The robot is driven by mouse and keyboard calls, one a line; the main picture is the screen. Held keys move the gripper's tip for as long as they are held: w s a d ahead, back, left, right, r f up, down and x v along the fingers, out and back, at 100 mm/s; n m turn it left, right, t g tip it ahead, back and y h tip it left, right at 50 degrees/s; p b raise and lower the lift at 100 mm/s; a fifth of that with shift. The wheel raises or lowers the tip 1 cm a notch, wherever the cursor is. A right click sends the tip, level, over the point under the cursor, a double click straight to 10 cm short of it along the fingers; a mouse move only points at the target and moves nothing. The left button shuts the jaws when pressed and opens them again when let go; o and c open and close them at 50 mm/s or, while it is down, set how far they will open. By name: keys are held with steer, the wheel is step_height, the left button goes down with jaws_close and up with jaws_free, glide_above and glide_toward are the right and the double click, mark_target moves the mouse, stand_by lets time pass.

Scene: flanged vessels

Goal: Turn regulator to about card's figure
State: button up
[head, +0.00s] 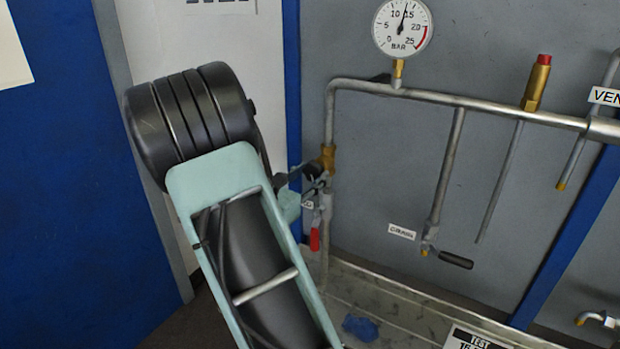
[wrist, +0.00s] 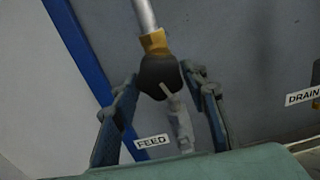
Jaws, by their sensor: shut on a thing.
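The regulator has a brass body (wrist: 154,43) and a round black knob (wrist: 158,75) in the wrist view. In the head view its brass body (head: 328,157) sits on the left upright pipe. My gripper (wrist: 162,80) has one finger on each side of the knob and is shut on it; it is partly hidden behind my arm in the head view (head: 312,187). The round pressure gauge (head: 402,27) reads in BAR, with its needle between 10 and 15. The test card (head: 478,340) is cut off at the bottom edge; its figure seems to begin with 1.
A red-handled valve (head: 315,239) hangs below the regulator. The drain valve's black handle (head: 455,260) and a brass fitting with red cap (head: 537,82) are to the right. A FEED label (wrist: 151,141) shows close by. A blue cloth (head: 361,328) lies on the tray (head: 400,306).

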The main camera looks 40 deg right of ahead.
steer(key=m+b, duration=0.2)
steer(key=b, duration=0.1)
steer(key=shift+f, duration=0.25)
steer(key=shift+r+m+b, duration=0.2)
steer(key=shift+m+b, duration=0.3)
steer(key=shift+b, duration=0.05)
steer(key=o, duration=1.1)
steer(key=shift+o, duration=0.2)
steer(key=v, duration=1.2)
